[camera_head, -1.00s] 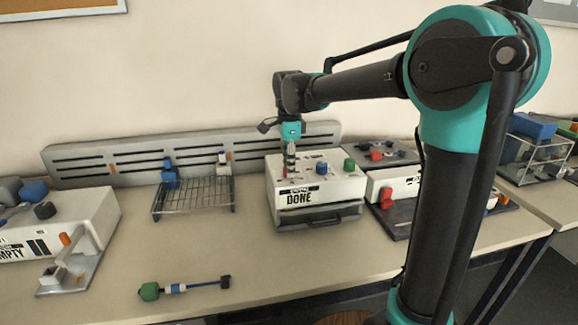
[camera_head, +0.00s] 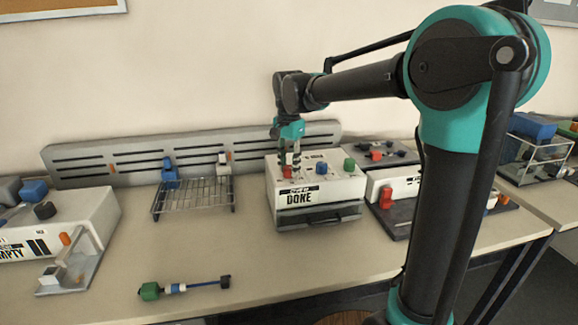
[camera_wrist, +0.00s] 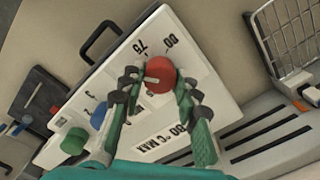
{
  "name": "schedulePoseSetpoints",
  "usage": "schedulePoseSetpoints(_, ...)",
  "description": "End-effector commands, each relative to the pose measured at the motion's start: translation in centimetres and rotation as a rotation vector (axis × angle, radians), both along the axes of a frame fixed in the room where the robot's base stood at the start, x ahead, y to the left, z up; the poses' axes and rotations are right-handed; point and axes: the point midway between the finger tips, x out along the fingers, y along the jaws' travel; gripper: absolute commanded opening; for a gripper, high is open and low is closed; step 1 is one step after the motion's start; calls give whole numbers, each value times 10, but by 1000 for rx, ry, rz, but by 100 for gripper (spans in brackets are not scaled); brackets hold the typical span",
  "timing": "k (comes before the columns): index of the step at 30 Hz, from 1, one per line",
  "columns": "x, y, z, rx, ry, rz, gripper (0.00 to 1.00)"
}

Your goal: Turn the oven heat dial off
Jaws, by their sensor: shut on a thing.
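The oven (camera_head: 345,190) is a white box marked DONE, with a front drawer handle, in the middle of the bench. Its red heat dial (camera_wrist: 160,73) sits on top among printed temperature marks; a pale pointer line shows on its left side. My gripper (camera_wrist: 158,82) is shut around the red dial, one green finger on each side. In the head view my gripper (camera_head: 291,158) points down onto the oven's top left, and little of the red dial (camera_head: 287,171) shows.
A blue dial (camera_wrist: 98,115) and a green knob (camera_wrist: 73,140) are on the same oven top. A wire rack (camera_head: 194,196) stands left of the oven. Another device with a red knob (camera_head: 386,198) stands close on the right. The bench in front is clear except for a green-handled tool (camera_head: 150,291).

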Motion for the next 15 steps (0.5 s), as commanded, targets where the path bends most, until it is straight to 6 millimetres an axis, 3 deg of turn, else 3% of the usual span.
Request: schedulePoseSetpoints(15, 0, 0, 0, 1, 0, 489, 3)
